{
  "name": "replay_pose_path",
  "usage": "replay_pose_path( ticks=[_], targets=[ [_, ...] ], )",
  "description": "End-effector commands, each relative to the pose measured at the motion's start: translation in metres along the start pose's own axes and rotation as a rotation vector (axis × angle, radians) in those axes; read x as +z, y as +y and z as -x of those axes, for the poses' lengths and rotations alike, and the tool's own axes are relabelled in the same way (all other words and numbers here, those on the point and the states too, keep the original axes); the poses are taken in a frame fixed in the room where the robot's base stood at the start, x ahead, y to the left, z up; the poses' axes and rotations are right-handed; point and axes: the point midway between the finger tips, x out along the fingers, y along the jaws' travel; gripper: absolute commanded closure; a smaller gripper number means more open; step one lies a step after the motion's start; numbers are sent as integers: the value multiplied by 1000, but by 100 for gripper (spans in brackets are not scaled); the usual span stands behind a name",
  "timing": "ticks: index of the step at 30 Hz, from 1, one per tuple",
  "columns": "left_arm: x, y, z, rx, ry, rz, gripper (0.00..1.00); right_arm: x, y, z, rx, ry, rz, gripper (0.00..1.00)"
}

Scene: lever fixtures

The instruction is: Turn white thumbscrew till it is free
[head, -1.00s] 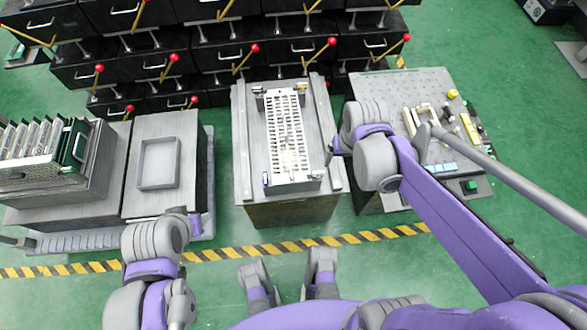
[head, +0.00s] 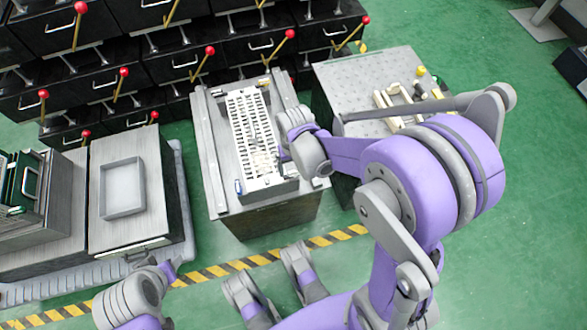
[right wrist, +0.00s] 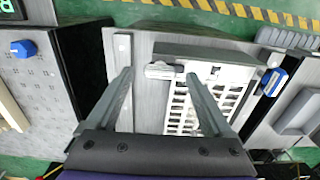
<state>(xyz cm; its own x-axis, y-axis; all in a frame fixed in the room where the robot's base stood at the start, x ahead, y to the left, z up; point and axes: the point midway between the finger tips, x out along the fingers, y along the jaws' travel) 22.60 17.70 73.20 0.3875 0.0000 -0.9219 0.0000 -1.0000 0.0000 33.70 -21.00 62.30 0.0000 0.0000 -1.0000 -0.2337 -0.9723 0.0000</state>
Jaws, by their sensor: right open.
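The white thumbscrew (right wrist: 160,70) looks like a small pale knob at the corner of a slotted white rack fixture (right wrist: 210,84). In the right wrist view it appears between the fingertips of my right gripper (right wrist: 158,74), which is open and empty. I cannot tell whether a finger touches it. In the head view my right gripper (head: 284,157) is at the right side of the fixture (head: 250,130), and the thumbscrew is hidden or too small to make out. My left gripper (head: 170,268) is low at the left, its fingers unclear.
A blue thumbscrew (right wrist: 272,82) is at the fixture's other near corner. A grey tray (head: 122,187) stands on the left bench. A perforated table (head: 350,70) with loose parts is at the right. Drawers with red-knobbed levers (head: 209,51) line the back.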

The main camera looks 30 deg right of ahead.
Motion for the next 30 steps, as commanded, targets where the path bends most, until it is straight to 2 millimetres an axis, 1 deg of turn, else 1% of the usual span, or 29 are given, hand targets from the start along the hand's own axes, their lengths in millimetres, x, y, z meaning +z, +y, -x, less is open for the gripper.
replay_pose_path(
  ticks=[1,4,13,14,15,17,21,23,24,26,27,28,30],
  targets=[
    [1,0,-3,0,-1,0,50,0,0,-6,0,0,0,15],
    [2,0,-5,0,-2,0,50,0,0,-12,0,0,0,15],
    [2,0,-5,0,-2,0,50,0,0,-13,0,0,0,15],
    [2,0,-5,0,-2,0,50,0,0,-13,0,0,0,19],
    [2,0,-5,0,-2,0,50,0,0,-13,0,0,0,26],
    [2,0,-5,0,-2,0,50,0,0,-13,0,0,0,37],
    [2,0,-5,0,-2,0,50,0,0,-13,0,0,0,62],
    [2,0,-5,0,-2,0,50,0,0,-13,0,0,0,73],
    [2,0,-5,0,-2,0,50,0,0,-13,0,0,0,80],
    [2,0,-5,0,-2,0,50,0,0,-13,0,0,0,91],
    [2,0,-5,0,-2,0,50,0,0,-13,0,0,0,98],
    [2,0,-5,0,-2,0,50,0,0,-13,0,0,0,100],
    [2,0,-5,0,-2,0,50,0,0,-13,0,0,1,100]
  ],
)
